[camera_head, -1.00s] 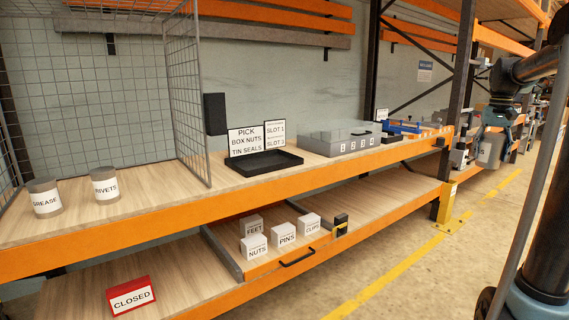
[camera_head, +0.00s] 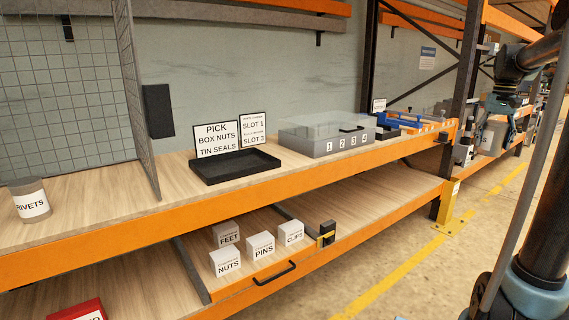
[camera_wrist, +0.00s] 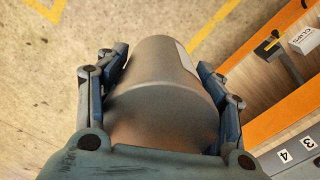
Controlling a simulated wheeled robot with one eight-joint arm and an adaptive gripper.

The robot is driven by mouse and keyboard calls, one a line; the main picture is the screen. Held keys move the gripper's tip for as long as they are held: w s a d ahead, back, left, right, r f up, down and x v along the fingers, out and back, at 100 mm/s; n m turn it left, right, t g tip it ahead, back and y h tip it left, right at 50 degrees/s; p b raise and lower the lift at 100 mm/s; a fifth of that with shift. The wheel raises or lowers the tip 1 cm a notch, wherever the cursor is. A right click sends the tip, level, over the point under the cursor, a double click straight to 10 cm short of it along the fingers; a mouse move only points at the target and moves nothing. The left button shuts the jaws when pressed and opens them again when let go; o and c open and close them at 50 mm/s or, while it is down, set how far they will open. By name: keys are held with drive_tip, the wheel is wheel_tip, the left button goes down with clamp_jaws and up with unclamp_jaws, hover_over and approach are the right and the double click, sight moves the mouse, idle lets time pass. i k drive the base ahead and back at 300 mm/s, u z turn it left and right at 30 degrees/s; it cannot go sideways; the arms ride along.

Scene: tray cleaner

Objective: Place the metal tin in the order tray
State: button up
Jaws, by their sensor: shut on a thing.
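A grey metal tin (camera_wrist: 160,85) fills the middle of the wrist view, with part of a pale label on its side. My gripper (camera_wrist: 163,62) is shut on it, one finger on each side. In the head view the tin (camera_head: 491,138) is at the right, its label partly hidden, held over the aisle beyond the shelf's end. The order tray is apparently the empty black tray (camera_head: 206,179) on the upper shelf, before a sign (camera_head: 217,139) reading PICK, BOX NUTS, TIN SEALS. The held tin is well to the right of this tray.
A grey box with numbered slots and a clear cover (camera_head: 328,143) stands right of the tray. A RIVETS tin (camera_head: 31,205) and wire mesh panel (camera_head: 128,90) are at the left. Small boxes (camera_head: 228,262) sit on the lower shelf. A rack post (camera_head: 455,120) stands near the held tin.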

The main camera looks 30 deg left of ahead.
sight(234, 166)
drive_tip(key=z, duration=0.05)
drive_tip(key=i, duration=0.4)
drive_tip(key=u, duration=2.25)
drive_tip(key=i, duration=0.5)
drive_tip(key=z, duration=0.1)
